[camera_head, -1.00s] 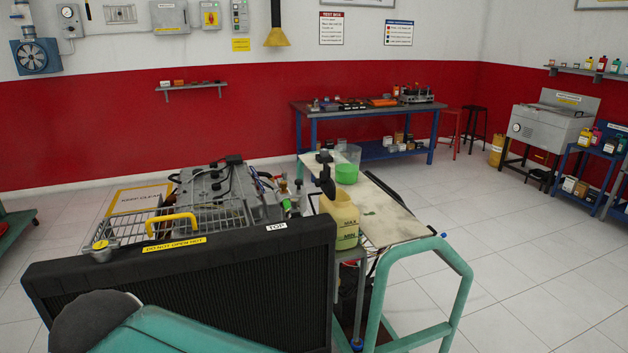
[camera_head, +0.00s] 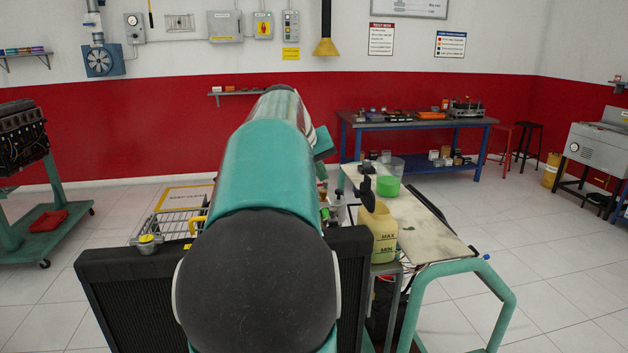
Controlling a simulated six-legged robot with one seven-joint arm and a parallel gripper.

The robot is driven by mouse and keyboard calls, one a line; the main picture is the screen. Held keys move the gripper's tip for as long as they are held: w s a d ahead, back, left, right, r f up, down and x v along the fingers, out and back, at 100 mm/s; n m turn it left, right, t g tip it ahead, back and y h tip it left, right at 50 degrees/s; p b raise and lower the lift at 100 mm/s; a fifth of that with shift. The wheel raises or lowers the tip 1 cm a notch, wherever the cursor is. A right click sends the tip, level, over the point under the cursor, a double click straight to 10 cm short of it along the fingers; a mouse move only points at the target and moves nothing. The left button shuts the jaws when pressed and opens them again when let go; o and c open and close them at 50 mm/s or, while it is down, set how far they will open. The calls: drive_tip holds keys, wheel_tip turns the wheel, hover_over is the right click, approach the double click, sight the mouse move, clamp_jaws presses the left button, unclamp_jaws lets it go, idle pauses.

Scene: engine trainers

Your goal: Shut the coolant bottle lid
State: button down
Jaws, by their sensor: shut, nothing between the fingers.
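The coolant bottle (camera_head: 382,238) is a pale yellow, translucent tank with MAX and MIN marks. It stands at the near left end of the trolley top, right of the radiator. Its black lid (camera_head: 367,193) stands up at the bottle's top left, so it looks open. The hinge and bottle mouth are too small to make out. My teal arm fills the middle of the view and reaches forward, left of the bottle. My gripper is hidden behind the arm, so its distance from the lid does not show.
The trolley top (camera_head: 425,225) holds a green-filled beaker (camera_head: 388,186). A teal trolley handle (camera_head: 500,285) rises at the right. Open floor lies farther right.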

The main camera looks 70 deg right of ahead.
drive_tip(key=x, duration=0.8)
drive_tip(key=shift+s, duration=0.15)
drive_tip(key=s+d, duration=0.2)
drive_tip(key=s, duration=0.1)
drive_tip(key=shift+s+d+f, duration=0.1)
drive_tip(key=shift+d+f, duration=0.25)
drive_tip(key=shift+f, duration=0.05)
drive_tip(key=shift+r, duration=0.1)
drive_tip(key=shift+s+d+t, duration=0.1)
drive_tip(key=shift+s+t, duration=0.05)
drive_tip(key=shift+t, duration=0.15)
